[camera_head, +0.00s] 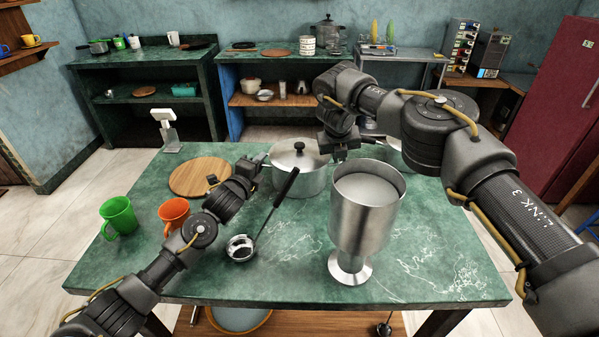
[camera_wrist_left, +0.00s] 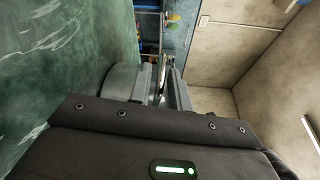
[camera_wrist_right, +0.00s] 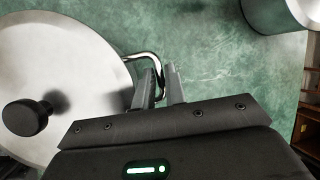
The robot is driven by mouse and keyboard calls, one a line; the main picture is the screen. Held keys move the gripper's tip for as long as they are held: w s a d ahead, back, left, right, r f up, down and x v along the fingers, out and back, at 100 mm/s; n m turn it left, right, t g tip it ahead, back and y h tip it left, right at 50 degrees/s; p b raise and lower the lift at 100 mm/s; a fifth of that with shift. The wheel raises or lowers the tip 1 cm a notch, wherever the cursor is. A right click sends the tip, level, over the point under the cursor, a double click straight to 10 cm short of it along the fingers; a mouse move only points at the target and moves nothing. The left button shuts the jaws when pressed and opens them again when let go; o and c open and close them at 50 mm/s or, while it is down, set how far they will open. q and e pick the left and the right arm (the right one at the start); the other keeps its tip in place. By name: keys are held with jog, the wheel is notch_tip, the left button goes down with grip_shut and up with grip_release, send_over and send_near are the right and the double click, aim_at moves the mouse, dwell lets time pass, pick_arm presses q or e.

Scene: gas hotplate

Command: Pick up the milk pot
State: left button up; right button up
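The milk pot (camera_head: 298,177), which I take to be the steel pot with a flat lid and black knob, is at the middle of the green table. In the right wrist view its lid (camera_wrist_right: 75,75) fills the left side, with a chrome loop handle at the rim. My left gripper (camera_head: 255,163) is at the pot's left side; its fingers (camera_wrist_left: 163,85) are around a handle. My right gripper (camera_head: 338,150) is at the right side, its fingers (camera_wrist_right: 160,88) either side of the chrome handle. I cannot tell whether either pair is tight on it.
A tall footed steel vessel (camera_head: 362,222) stands close in front right of the pot. A ladle (camera_head: 240,247) with a long black handle lies front left. A wooden board (camera_head: 200,177), green mug (camera_head: 118,216) and orange mug (camera_head: 174,213) are at left. The front right table is clear.

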pick_arm(q)
jog(key=shift+w+d, duration=0.25)
jog(key=shift+w, duration=0.15)
pick_arm(e)
jog(key=shift+w+d+f, duration=0.1)
jog(key=shift+w+f, duration=0.2)
jog(key=shift+f, duration=0.3)
pick_arm(q)
grip_shut()
pick_arm(e)
grip_shut()
pick_arm(q)
jog(key=shift+f, duration=0.1)
dwell(0.4)
